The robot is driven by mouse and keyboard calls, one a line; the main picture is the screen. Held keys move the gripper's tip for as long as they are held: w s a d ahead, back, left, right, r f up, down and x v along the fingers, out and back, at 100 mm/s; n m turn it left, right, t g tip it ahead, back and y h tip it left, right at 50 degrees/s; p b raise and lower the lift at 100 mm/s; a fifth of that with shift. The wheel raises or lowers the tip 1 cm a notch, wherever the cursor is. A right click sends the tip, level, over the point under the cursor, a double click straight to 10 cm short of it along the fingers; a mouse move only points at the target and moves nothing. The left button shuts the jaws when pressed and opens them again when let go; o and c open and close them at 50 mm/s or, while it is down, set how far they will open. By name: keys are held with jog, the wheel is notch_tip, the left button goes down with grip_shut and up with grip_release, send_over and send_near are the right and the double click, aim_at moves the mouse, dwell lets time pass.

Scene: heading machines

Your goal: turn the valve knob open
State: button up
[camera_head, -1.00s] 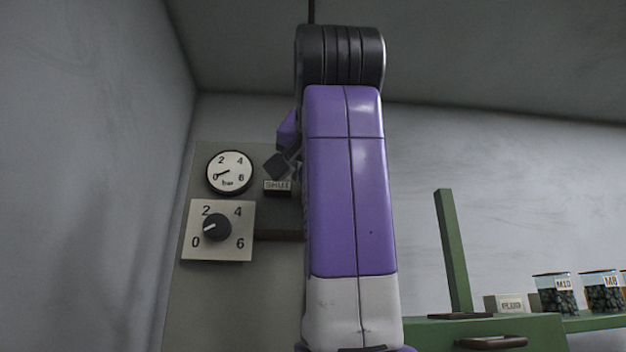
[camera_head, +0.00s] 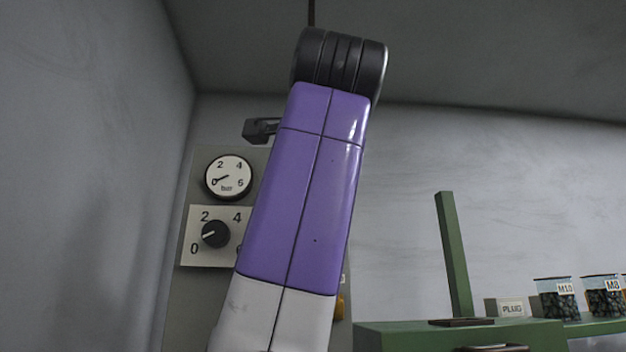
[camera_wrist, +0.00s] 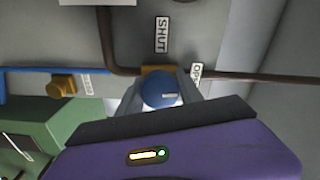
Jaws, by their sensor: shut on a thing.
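The blue valve knob (camera_wrist: 158,88) shows in the wrist view, with a short white mark on the right part of its face. It sits in front of a brass-coloured fitting. My gripper (camera_wrist: 163,86) is shut on the knob, with a grey finger on each side. A SHUT label (camera_wrist: 162,35) is above the knob, and a partly covered OPEN label (camera_wrist: 196,73) is at its upper right. In the head view my purple arm hides the knob and both labels.
A round bar gauge (camera_head: 229,177) has its needle near 0. The black dial (camera_head: 215,234) below it points near 0. A brown pipe (camera_wrist: 250,77) and a second brass fitting (camera_wrist: 62,86) on a blue pipe flank the knob. A green bench (camera_head: 460,335) stands right.

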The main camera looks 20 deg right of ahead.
jog(key=shift+m, duration=0.5)
jog(key=o, duration=1.3)
jog(key=shift+b+v, duration=1.45)
jog(key=shift+v, duration=2.45)
jog(key=shift+s, duration=0.1)
